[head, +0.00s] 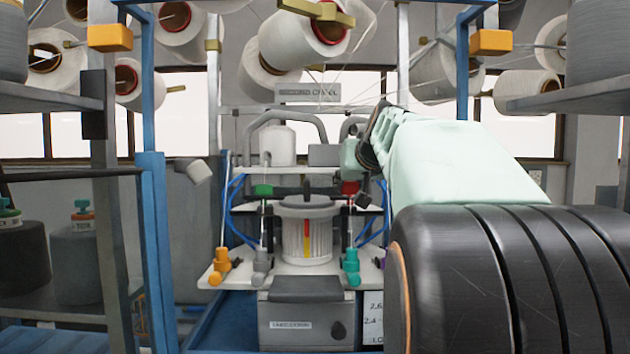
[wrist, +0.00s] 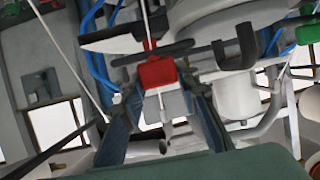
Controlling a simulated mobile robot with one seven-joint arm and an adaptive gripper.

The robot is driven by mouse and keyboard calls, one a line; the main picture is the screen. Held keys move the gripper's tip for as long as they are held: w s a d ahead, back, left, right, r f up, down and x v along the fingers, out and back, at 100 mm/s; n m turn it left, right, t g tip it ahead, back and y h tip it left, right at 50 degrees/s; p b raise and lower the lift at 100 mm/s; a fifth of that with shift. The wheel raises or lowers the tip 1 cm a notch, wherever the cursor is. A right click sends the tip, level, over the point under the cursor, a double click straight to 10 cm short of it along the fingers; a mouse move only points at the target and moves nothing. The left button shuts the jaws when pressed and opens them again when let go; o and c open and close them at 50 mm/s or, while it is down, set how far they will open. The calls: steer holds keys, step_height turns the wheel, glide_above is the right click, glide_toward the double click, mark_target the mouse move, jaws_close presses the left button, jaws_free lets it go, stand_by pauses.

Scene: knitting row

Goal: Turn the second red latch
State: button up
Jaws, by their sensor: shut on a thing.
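A red latch (head: 350,187) sits on the right side of the knitting machine, under a grey-green fitting, on a thin upright rod. In the wrist view the red latch (wrist: 157,72) lies between the two fingertips, in the upper middle. My gripper (wrist: 163,84) is shut on it, with one dark finger on each side. In the head view my gripper (head: 366,196) comes in from the right beside the latch, and its fingers are small and partly hidden. I see only one red latch clearly.
A green latch (head: 263,190) stands on the machine's left side. A white ribbed cylinder (head: 306,240) is in the middle, with blue hoses around. An orange knob (head: 219,265) and a teal knob (head: 351,265) sit on the lower shelf. Blue posts (head: 153,240) and yarn cones (head: 295,40) frame the space.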

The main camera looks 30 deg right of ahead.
steer(key=shift+f+m+g+h+p, duration=0.3)
steer(key=shift+m+h+p, duration=0.25)
steer(key=shift+m+h, duration=0.25)
steer(key=o, duration=1.2)
steer(key=shift+r, duration=0.15)
steer(key=shift+r, duration=0.2)
steer(key=shift+r, duration=4.85)
